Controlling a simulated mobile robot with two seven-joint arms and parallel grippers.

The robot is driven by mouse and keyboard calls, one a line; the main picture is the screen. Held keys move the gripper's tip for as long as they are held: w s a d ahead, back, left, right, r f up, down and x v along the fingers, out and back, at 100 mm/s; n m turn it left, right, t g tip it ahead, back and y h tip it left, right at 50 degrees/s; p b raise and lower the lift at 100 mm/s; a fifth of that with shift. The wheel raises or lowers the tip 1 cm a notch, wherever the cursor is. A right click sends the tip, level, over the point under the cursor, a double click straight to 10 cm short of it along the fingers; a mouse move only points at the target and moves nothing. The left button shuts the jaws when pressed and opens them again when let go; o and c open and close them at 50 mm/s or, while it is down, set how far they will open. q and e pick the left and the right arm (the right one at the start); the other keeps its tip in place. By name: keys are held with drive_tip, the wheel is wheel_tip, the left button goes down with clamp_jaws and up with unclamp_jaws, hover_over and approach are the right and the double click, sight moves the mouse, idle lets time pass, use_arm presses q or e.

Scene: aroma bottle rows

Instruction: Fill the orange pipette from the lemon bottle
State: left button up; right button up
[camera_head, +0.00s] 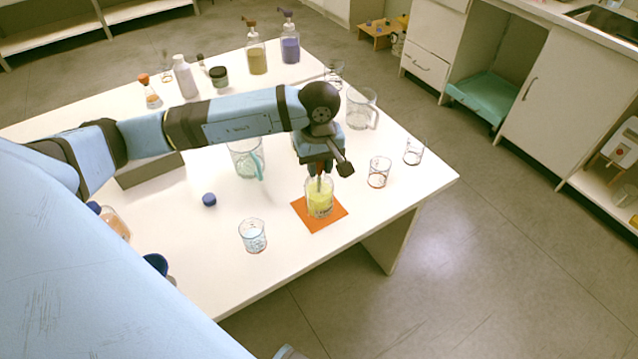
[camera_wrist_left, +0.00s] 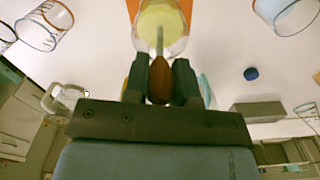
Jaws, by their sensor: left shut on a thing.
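My left gripper (camera_head: 321,170) points down and is shut on the orange pipette, whose orange-brown bulb (camera_wrist_left: 160,82) sits between the fingers in the left wrist view. Its thin stem (camera_wrist_left: 160,42) points at a clear glass vessel of yellow liquid (camera_head: 320,201), which also shows in the left wrist view (camera_wrist_left: 165,18). The vessel stands upright on an orange mat (camera_head: 335,214). The tip overlaps the vessel's mouth; I cannot tell how deep it is. A pump bottle with olive-yellow contents (camera_head: 256,62) stands at the back. No readable label shows which is lemon.
A purple pump bottle (camera_head: 290,50) stands at the back. Clear glasses stand near the gripper: one in front (camera_head: 253,236), two at right (camera_head: 379,173) (camera_head: 413,152). A jug (camera_head: 361,108) is behind. A blue cap (camera_head: 209,200) lies left. The table's right edge is close.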

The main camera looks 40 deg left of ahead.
idle(0.3)
use_arm(q)
drive_tip(key=shift+r+p, duration=2.55)
drive_tip(key=shift+r, duration=3.15)
